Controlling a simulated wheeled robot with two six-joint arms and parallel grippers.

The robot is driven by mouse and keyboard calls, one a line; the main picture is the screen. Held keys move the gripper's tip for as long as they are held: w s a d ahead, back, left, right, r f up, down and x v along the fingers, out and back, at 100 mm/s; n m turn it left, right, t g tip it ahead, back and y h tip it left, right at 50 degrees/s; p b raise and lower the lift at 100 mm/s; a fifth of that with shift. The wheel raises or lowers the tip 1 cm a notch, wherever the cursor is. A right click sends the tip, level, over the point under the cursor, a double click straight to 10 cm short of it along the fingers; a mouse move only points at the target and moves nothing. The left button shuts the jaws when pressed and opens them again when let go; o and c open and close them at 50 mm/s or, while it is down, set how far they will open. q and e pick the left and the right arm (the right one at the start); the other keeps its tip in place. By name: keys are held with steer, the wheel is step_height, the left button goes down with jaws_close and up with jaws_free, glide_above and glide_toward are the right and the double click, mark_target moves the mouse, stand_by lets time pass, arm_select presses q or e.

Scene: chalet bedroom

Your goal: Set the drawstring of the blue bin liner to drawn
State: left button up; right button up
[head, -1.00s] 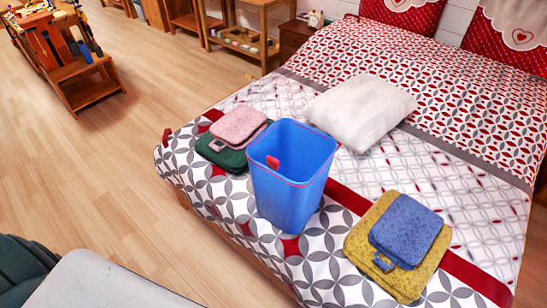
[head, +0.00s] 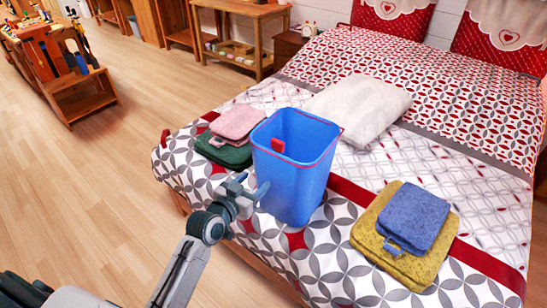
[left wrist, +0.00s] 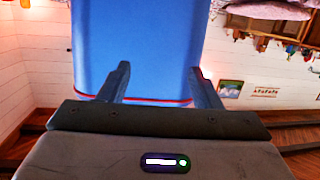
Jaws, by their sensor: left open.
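The blue bin (head: 292,185) stands upright on the bed near its front edge. A red line, which looks like the drawstring (head: 337,140), runs round its rim. A red tab (head: 278,147) hangs on the inside of the far wall. My left gripper (head: 251,189) is open and empty at the bin's left front side, below the rim. In the left wrist view the bin's blue wall (left wrist: 140,45) fills the space beyond the two spread fingers (left wrist: 160,82), with the red line low in the picture. I cannot tell whether the fingers touch the wall. My right gripper is out of view.
The wooden floor (head: 90,200) is clear at left.

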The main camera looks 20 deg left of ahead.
arm_select(q)
steer(key=m+t+h, duration=0.1)
steer(key=t+h, duration=0.1)
glide_toward(278, 140)
steer(key=f, duration=0.1)
steer(key=p+x, duration=0.1)
steer(key=x, duration=0.9)
steer(key=shift+f, duration=0.2)
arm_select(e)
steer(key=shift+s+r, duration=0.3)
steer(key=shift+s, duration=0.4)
